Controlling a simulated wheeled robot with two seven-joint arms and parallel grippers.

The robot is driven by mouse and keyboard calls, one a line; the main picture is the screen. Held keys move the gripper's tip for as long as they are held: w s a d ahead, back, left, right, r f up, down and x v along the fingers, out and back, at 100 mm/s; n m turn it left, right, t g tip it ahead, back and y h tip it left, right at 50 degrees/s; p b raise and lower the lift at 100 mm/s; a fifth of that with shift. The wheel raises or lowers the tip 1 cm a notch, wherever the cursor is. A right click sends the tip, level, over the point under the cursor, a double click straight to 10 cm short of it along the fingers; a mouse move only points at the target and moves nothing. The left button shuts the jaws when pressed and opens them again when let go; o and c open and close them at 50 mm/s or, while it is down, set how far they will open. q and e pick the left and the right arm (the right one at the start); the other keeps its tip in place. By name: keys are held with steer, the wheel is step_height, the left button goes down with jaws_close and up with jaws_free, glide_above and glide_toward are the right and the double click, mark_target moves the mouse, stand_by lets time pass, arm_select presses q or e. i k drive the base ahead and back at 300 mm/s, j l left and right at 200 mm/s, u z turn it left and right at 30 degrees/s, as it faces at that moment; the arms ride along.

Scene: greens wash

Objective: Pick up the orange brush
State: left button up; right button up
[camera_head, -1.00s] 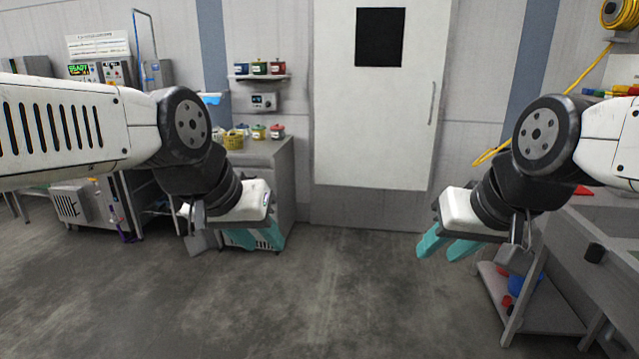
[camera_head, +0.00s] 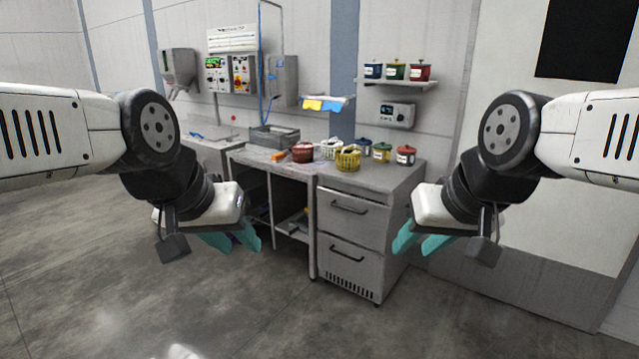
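A small orange object (camera_head: 279,155), which looks like the orange brush, lies near the front edge of the grey worktop (camera_head: 330,177). It is too small to make out its bristles. My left gripper (camera_head: 241,243) hangs in front of and below the worktop, its teal fingers apart with nothing between them. My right gripper (camera_head: 414,248) hangs to the right, near the drawer cabinet's right side, also open and empty. Both are well short of the orange object.
A red pot (camera_head: 302,152), a white basket (camera_head: 330,148) and a yellow basket (camera_head: 347,160) stand on the worktop. Several lidded jars are behind them. A drawer cabinet (camera_head: 350,236) is below. A wall shelf (camera_head: 398,83) holds more jars. The floor in front is clear.

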mark_target(281, 157)
steer(key=i+j, duration=0.15)
steer(key=i, duration=0.3)
steer(key=i+j+z, duration=0.1)
steer(key=i, duration=0.35)
steer(key=i+j, duration=0.3)
steer(key=i, duration=0.2)
